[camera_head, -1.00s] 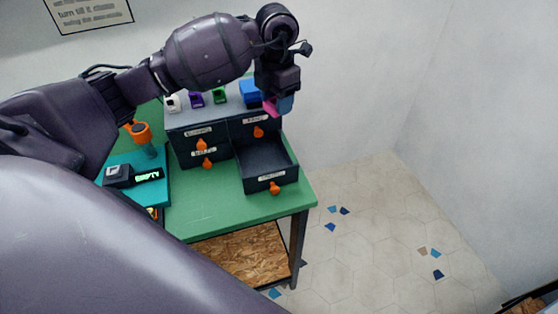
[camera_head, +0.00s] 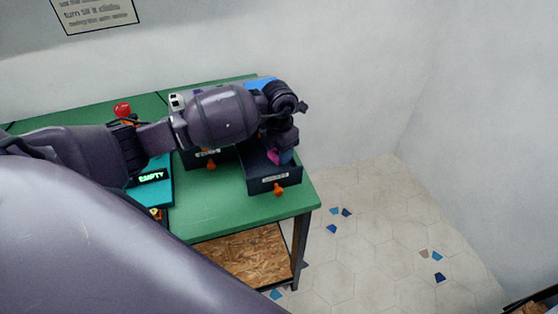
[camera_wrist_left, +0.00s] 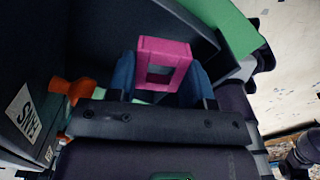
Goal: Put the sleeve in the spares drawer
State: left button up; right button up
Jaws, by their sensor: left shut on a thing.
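The sleeve is a pink square ring (camera_wrist_left: 177,48), held between the blue fingertips of my left gripper (camera_wrist_left: 163,80) in the left wrist view. In the head view the pink sleeve (camera_head: 273,156) shows at the fingertips of my left gripper (camera_head: 281,156), which points down into or just over the open drawer. This dark drawer (camera_head: 268,184) is pulled out at the lower right of the cabinet and has an orange knob. Its label is too small to read surely. My arm hides part of its inside. My right gripper is not in view.
The green table (camera_head: 215,212) carries the dark drawer cabinet, mostly hidden behind my left arm. Another orange knob (camera_head: 211,164) shows left of the open drawer. A teal unit with an "EMPTY" display (camera_head: 151,176) stands to the left. The table's front strip is clear.

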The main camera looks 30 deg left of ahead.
aim_at(279, 168)
pick_arm(q)
notch_tip(279, 168, down, 4)
jog(key=shift+f, duration=0.15)
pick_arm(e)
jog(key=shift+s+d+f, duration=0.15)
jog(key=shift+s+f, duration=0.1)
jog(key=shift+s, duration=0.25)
pick_arm(q)
jog(key=shift+f, duration=0.25)
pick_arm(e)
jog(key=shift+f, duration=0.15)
pick_arm(q)
jog(key=o, duration=0.6)
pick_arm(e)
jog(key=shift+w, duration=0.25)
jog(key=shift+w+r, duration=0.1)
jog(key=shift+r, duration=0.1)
